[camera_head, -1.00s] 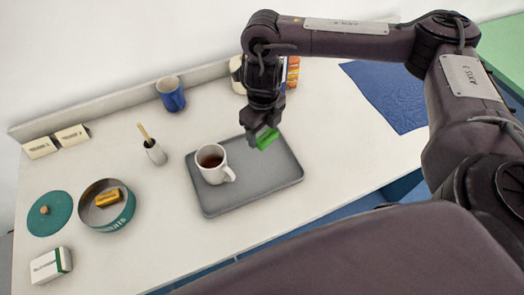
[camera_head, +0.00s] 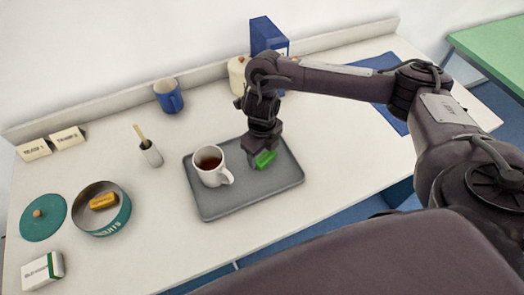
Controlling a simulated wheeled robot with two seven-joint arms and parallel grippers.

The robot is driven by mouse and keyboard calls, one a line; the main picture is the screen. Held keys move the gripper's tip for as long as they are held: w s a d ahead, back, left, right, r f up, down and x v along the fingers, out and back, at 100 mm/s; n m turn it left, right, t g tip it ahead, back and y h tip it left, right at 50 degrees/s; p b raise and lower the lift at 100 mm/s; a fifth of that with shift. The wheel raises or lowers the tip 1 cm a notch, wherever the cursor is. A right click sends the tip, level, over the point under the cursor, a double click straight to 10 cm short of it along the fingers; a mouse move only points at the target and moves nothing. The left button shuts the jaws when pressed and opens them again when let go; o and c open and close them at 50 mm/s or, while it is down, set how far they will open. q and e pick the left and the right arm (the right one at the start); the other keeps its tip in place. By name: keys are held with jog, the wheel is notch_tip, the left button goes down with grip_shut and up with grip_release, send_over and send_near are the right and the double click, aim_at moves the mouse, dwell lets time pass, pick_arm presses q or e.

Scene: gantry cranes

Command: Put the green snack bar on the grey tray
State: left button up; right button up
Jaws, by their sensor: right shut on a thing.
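The green snack bar (camera_head: 265,159) is between the fingers of my right gripper (camera_head: 263,154), which is shut on it. The gripper points down over the right part of the grey tray (camera_head: 245,200). The bar is low over the tray; I cannot tell whether it touches the surface. A white mug (camera_head: 210,174) with dark drink stands on the tray, left of the bar and apart from it. My left gripper is not in view.
A round teal tin (camera_head: 122,217) holds a yellow bar (camera_head: 104,201). Its teal lid (camera_head: 43,228) lies left of it. A blue mug (camera_head: 167,98), a small pot with a stick (camera_head: 151,155), a cream canister (camera_head: 237,75) and a blue box (camera_head: 266,36) stand behind the tray.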

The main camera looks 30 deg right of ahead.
jog(key=shift+f, duration=0.2)
jog(key=o, duration=0.9)
jog(key=shift+o, duration=0.2)
jog(key=shift+r, duration=0.15)
jog(key=shift+r, duration=0.25)
notch_tip(320, 180, up, 12)
jog(key=p, duration=0.2)
jog(key=shift+f, duration=0.15)
